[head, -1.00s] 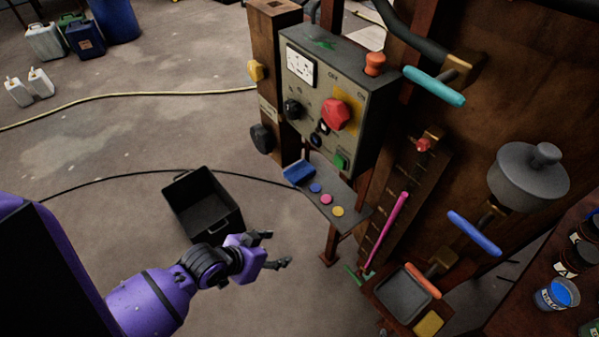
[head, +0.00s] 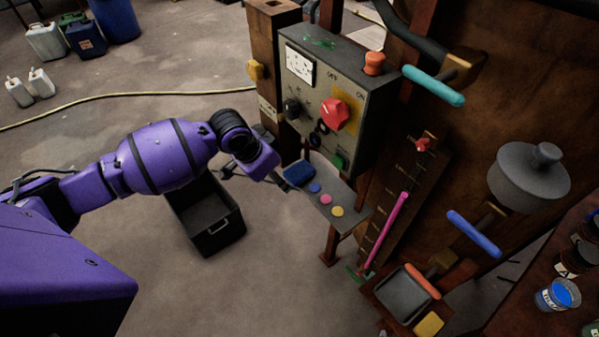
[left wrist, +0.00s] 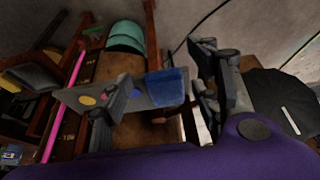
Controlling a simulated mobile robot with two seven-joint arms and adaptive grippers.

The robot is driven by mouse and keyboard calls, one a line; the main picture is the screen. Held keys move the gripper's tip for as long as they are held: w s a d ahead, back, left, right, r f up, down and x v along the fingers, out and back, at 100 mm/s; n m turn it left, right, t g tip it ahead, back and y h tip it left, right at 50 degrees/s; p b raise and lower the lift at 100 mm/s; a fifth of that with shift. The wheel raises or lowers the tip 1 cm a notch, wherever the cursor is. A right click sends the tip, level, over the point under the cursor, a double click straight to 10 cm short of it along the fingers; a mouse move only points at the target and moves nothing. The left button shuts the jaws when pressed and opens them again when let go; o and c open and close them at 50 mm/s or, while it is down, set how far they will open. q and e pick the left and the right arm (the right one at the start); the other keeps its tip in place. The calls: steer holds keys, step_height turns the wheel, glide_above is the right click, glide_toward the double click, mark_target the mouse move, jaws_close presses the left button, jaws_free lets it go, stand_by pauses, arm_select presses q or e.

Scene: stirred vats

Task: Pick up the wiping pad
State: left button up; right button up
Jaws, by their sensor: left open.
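The wiping pad appears to be the blue block (head: 298,173) lying at the left end of a small grey shelf (head: 345,193) below the control box. In the left wrist view the blue pad (left wrist: 167,87) shows between the two fingers, with the shelf under it. My left gripper (head: 276,172) is open and just left of the pad in the head view, its fingers partly hidden by the wrist. The left wrist view shows its fingers (left wrist: 163,92) spread apart with nothing held; contact with the pad cannot be told. My right gripper is not in view.
Blue, pink and yellow discs (head: 326,199) lie on the shelf beside the pad. The control box (head: 340,100) with its red knob stands close above. A black crate (head: 208,220) is on the floor below my arm. A pink rod (head: 385,232) leans to the right.

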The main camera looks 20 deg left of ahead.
mark_target(293, 174)
arm_select(q)
steer(key=w+d, duration=0.2)
steer(key=w, duration=0.1)
steer(key=shift+w+d, duration=0.15)
steer(key=shift+d, duration=0.1)
steer(key=x, duration=0.2)
steer(key=shift+w+d+f, duration=0.15)
steer(key=shift+d+f, duration=0.05)
steer(key=shift+w+f, duration=0.15)
steer(key=shift+f, duration=0.1)
steer(key=c, duration=0.8)
steer(key=shift+r, duration=0.15)
